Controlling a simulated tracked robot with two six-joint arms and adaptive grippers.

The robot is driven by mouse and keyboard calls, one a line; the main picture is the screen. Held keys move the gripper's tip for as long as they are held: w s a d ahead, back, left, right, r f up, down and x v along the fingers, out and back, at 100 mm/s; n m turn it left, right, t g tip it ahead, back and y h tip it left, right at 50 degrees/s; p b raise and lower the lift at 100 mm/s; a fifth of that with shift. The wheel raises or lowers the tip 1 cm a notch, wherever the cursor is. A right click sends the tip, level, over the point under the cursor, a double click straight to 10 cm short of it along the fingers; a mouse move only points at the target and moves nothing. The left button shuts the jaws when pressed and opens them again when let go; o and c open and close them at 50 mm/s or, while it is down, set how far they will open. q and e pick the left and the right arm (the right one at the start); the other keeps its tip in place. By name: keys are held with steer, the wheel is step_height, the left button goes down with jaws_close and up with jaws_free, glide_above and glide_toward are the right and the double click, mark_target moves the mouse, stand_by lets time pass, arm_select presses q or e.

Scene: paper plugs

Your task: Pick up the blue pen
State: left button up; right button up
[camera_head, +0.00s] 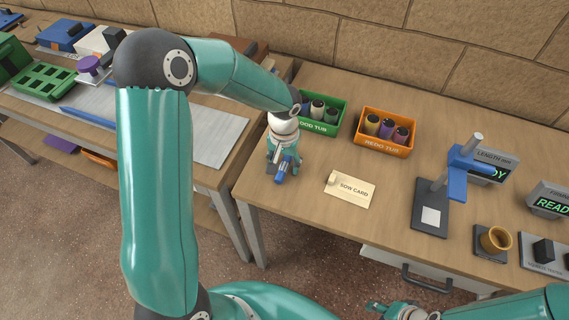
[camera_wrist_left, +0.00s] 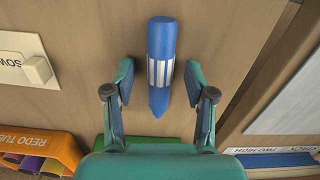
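The blue pen (camera_wrist_left: 161,38) is a thick blue stick with a pale striped band. It lies on the wooden table between the two fingers of my left gripper (camera_wrist_left: 159,80) in the left wrist view. Gaps show on both sides, so the fingers are open around it, not touching it. In the head view the blue pen (camera_head: 281,174) shows under my left gripper (camera_head: 284,163), near the table's left front edge, partly hidden by the fingers. My right gripper (camera_head: 388,309) is at the bottom edge, away from the pen; its opening is unclear.
The green good tub (camera_head: 319,127) and orange redo tub (camera_head: 383,148) hold rolls behind the pen. The sow card (camera_head: 352,191) lies to its right. A blue-armed gauge stand (camera_head: 429,221) and brown cup (camera_head: 494,240) stand farther right. A gap separates the left table.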

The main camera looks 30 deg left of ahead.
arm_select(q)
steer(key=c, duration=1)
steer(key=shift+r, duration=0.1)
